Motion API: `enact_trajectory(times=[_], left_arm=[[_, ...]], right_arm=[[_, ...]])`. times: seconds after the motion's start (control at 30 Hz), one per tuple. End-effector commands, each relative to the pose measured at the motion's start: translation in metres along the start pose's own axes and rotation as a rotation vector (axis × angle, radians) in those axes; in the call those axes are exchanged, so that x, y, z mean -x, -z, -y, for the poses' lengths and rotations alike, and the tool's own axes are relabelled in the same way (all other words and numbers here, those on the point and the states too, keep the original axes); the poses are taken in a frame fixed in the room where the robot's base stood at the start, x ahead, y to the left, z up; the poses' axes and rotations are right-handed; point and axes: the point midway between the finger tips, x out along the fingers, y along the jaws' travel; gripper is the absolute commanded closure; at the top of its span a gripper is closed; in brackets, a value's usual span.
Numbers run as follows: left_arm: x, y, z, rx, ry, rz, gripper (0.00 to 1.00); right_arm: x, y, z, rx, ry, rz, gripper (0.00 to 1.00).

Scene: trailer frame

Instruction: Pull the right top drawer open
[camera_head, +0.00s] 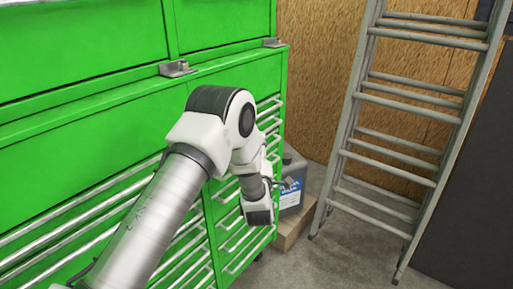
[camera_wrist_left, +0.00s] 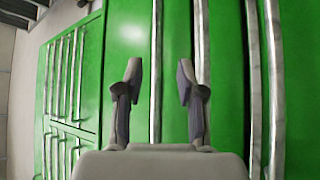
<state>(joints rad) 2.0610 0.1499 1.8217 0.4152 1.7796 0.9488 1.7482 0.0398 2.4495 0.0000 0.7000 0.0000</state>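A green tool cabinet (camera_head: 95,125) fills the left of the head view, with long silver drawer handles. Its right column has a top handle (camera_head: 268,103) just below a plain green panel; the drawers there look closed. My left arm crosses in front and hides part of the column. My left gripper (camera_head: 284,183) is in front of the right column, below the top handle. In the left wrist view, my left gripper (camera_wrist_left: 158,72) is open. A silver handle bar (camera_wrist_left: 157,35) shows between its fingers, beyond them; contact cannot be told. My right gripper is not in view.
A grey container with a blue label (camera_head: 291,192) stands on a box (camera_head: 290,236) right of the cabinet. A metal ladder (camera_head: 345,130) leans against the wooden wall (camera_head: 320,60). The concrete floor (camera_head: 345,262) at lower right is clear.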

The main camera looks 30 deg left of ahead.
Motion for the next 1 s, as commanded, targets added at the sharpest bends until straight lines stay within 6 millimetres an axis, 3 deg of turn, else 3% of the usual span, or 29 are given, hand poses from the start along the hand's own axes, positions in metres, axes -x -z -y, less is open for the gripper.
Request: enact_trajectory(times=[0.03, 0.17, 0.5, 0.8, 0.9, 1.0], left_arm=[[-0.002, 0.001, 0.001, 0.008, -0.009, -0.014, 0.62], [-0.017, 0.004, -0.004, 0.011, -0.011, -0.02, 0.62], [-0.076, 0.004, -0.004, 0.008, -0.009, -0.016, 0.62], [-0.081, 0.004, -0.004, 0.006, -0.009, -0.013, 0.62], [-0.081, 0.004, -0.003, 0.006, -0.008, -0.013, 0.97], [-0.081, 0.004, -0.003, 0.006, -0.008, -0.013, 1.0]], right_arm=[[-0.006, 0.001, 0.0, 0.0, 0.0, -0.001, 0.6], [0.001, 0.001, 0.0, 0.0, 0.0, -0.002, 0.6], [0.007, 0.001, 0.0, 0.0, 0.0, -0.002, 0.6], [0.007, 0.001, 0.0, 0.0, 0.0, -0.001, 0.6], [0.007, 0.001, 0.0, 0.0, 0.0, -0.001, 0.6], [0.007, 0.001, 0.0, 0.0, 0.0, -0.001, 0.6]])
